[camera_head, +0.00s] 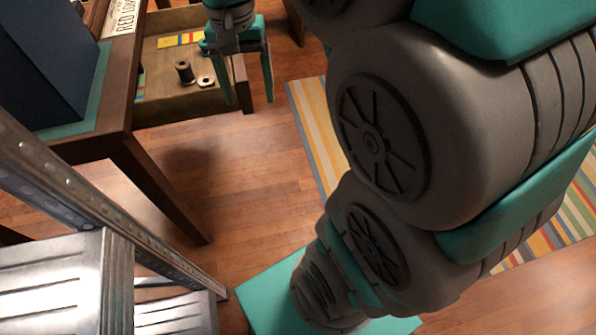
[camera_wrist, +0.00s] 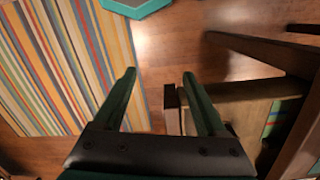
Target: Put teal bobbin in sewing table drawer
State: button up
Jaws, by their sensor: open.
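The sewing table (camera_head: 118,125) stands at the left in the head view, with its drawer (camera_head: 165,108) pulled out. In the drawer lie a dark spool (camera_head: 184,72), a small pale round piece (camera_head: 205,81) and a yellow, blue and red strip (camera_head: 180,40). My gripper (camera_head: 248,101) is open, pointing down, near the drawer's right end. I cannot make out a teal bobbin in either view.
A dark blue box (camera_head: 50,60) stands on a teal mat on the table. A metal ladder-like frame (camera_head: 105,205) is at the lower left. A striped rug (camera_head: 312,125) lies on the wooden floor (camera_head: 235,190), which is clear below my gripper.

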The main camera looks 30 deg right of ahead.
jog(key=s+f+n, duration=0.3)
jog(key=s+f, duration=0.1)
jog(key=s, duration=0.4)
jog(key=s+f+n, duration=0.3)
jog(key=s+f, duration=0.2)
jog(key=s, duration=0.4)
jog(key=shift+a+g, duration=0.3)
jog(key=shift+r, duration=0.1)
